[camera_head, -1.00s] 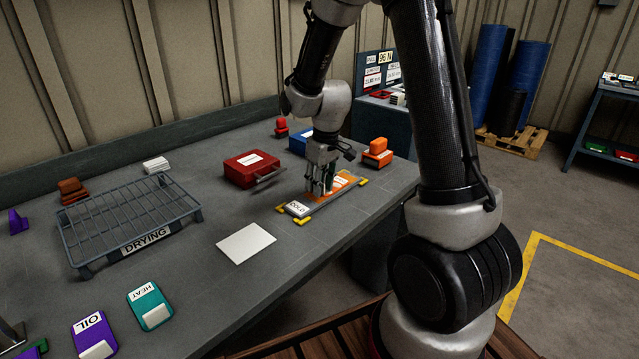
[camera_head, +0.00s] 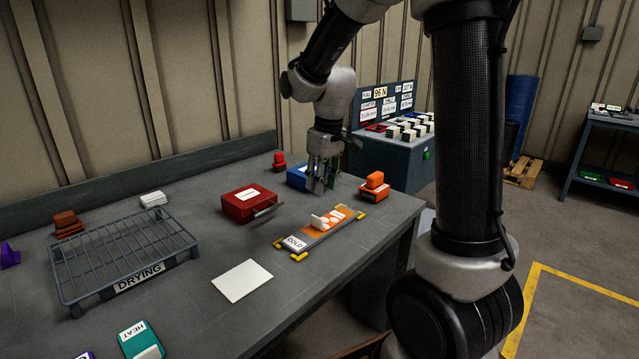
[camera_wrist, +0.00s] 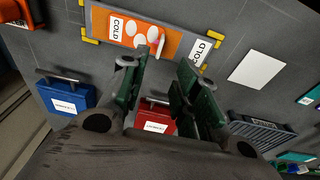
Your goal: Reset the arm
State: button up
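My gripper (camera_head: 320,184) hangs fingers down above the back of the workbench, in front of the blue box and apart from the bench top. In the wrist view its two green-padded fingers (camera_wrist: 165,85) stand apart with nothing between them. The orange board (camera_head: 334,222) marked COLD lies on the bench between yellow corner pieces, to the front of my gripper. White round pieces and one upright white piece (camera_head: 319,221) are on it. The board also shows at the top of the wrist view (camera_wrist: 178,46).
A red box (camera_head: 240,205) and a blue box (camera_head: 299,177) stand near my gripper. An orange block (camera_head: 374,186) is to its right. The drying rack (camera_head: 75,262) and a white sheet (camera_head: 243,281) lie left. A panel with readouts (camera_head: 385,107) stands behind. Bare bench lies around the sheet.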

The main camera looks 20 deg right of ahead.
jog(key=s+d+r+m+t, duration=0.1)
jog(key=s+r, duration=0.3)
jog(key=s, duration=0.8)
jog(key=s+d+r+m+t, duration=0.1)
jog(key=s+d+r+m, duration=0.2)
jog(key=s, duration=0.8)
jog(key=shift+s+r+t+h, duration=0.3)
jog(key=shift+s+r, duration=0.1)
jog(key=shift+r, duration=0.55)
